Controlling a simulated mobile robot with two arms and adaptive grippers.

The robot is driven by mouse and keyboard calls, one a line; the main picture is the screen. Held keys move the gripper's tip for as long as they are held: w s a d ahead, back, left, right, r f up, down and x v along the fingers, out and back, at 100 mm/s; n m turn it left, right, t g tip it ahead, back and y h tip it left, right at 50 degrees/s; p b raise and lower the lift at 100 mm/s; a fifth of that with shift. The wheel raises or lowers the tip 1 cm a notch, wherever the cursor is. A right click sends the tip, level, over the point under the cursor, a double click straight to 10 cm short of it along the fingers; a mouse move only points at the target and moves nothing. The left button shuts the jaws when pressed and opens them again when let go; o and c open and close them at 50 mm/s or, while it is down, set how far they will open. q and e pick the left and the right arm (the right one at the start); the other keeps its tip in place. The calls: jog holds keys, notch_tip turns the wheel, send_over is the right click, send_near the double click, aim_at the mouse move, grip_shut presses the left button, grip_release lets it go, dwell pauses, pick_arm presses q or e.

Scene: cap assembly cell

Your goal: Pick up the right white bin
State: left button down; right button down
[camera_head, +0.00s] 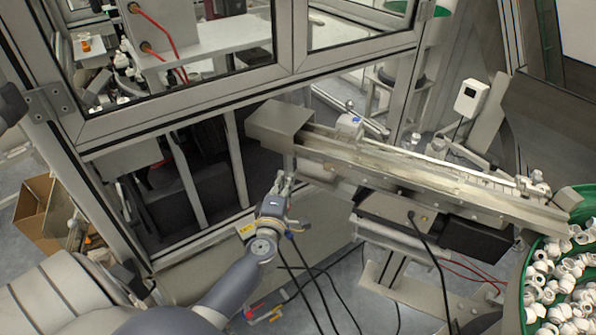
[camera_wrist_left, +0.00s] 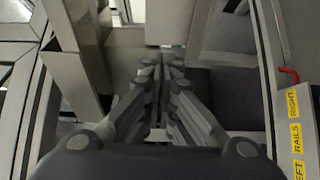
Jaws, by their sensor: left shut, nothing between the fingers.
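I cannot make out a white bin in either view. My left gripper (camera_head: 284,180) is in the middle of the head view, in front of the machine frame and below the left end of the feeder rail. In the left wrist view its fingers (camera_wrist_left: 162,66) are together with nothing between them. My right gripper is in neither view.
The long metal feeder rail (camera_head: 420,180) runs to the right beside the gripper. A green bowl (camera_head: 518,290) of white caps is at the lower right. Cardboard boxes (camera_head: 36,205) stand at left. A panel with yellow labels (camera_wrist_left: 295,137) is at right in the wrist view.

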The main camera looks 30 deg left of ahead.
aim_at(313, 168)
pick_arm(q)
jog(key=w, duration=0.3)
jog(key=shift+w+d, duration=0.3)
jog(key=shift+d, duration=0.1)
jog(key=shift+w+d, duration=0.2)
jog(key=shift+w, duration=0.2)
jog(key=shift+w+d+f+p, duration=0.1)
jog(key=shift+w+d, duration=0.25)
jog(key=shift+w, duration=0.5)
jog(key=shift+w+d+r+p, duration=0.1)
jog(key=shift+w+d, duration=0.3)
jog(key=shift+w, duration=0.45)
jog(key=shift+w+d+f+p, duration=0.1)
jog(key=shift+w+d, duration=0.25)
jog(key=shift+w, duration=0.5)
jog(key=shift+s, duration=0.1)
jog(key=shift+s, duration=0.1)
